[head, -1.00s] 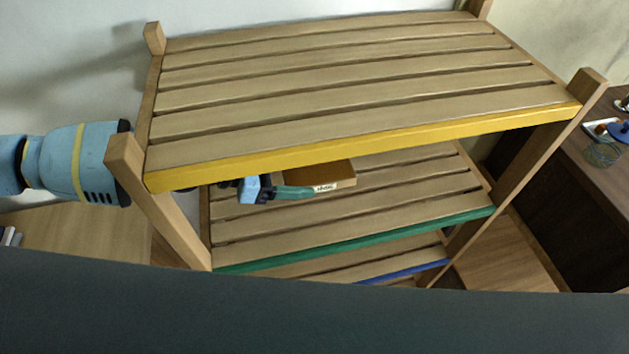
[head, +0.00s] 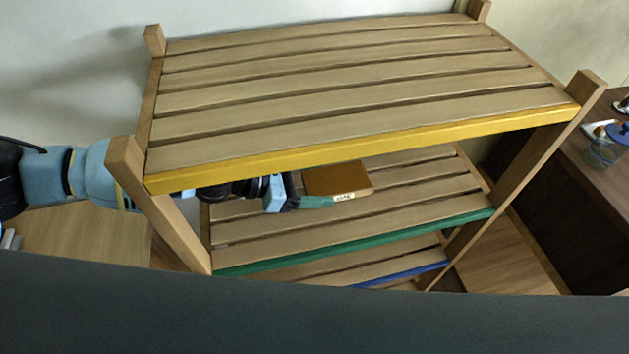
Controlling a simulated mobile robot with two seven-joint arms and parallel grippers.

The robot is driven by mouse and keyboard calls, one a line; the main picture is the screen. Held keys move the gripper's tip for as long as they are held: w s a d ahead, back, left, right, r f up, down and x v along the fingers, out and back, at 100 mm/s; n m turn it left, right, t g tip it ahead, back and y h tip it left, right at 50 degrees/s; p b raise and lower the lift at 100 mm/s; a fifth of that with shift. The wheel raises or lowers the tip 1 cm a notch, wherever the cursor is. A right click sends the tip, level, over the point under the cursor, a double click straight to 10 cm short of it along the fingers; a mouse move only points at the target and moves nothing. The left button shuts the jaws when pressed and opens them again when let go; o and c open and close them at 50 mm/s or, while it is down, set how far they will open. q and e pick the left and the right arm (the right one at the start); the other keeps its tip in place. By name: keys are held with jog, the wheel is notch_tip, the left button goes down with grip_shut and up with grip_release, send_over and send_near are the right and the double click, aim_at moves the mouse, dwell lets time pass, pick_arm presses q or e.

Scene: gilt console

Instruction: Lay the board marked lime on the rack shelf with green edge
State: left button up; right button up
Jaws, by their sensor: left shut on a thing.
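The board (head: 338,178) is a flat brown piece with a small white label on its front edge; the lettering is too small to read surely. My left gripper (head: 318,201) is shut on the board's left end, between the yellow-edged top shelf and the green-edged shelf. The shelf with green edge (head: 400,227) is slatted wood and lies below the board. I cannot tell whether the board touches the slats. The top shelf hides part of my left arm and the board's back. My right gripper is not in view.
The yellow-edged top shelf (head: 350,85) is empty and roofs the green-edged one. A blue-edged shelf (head: 400,274) lies lower. Wooden posts stand at the corners, one (head: 160,200) near my left arm. A dark side table (head: 600,170) with small items stands at right.

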pick_arm(q)
jog(key=shift+f, duration=0.3)
jog(key=shift+f, duration=0.3)
jog(key=o, duration=1.1)
jog(key=shift+r, duration=0.55)
jog(key=v, duration=1.2)
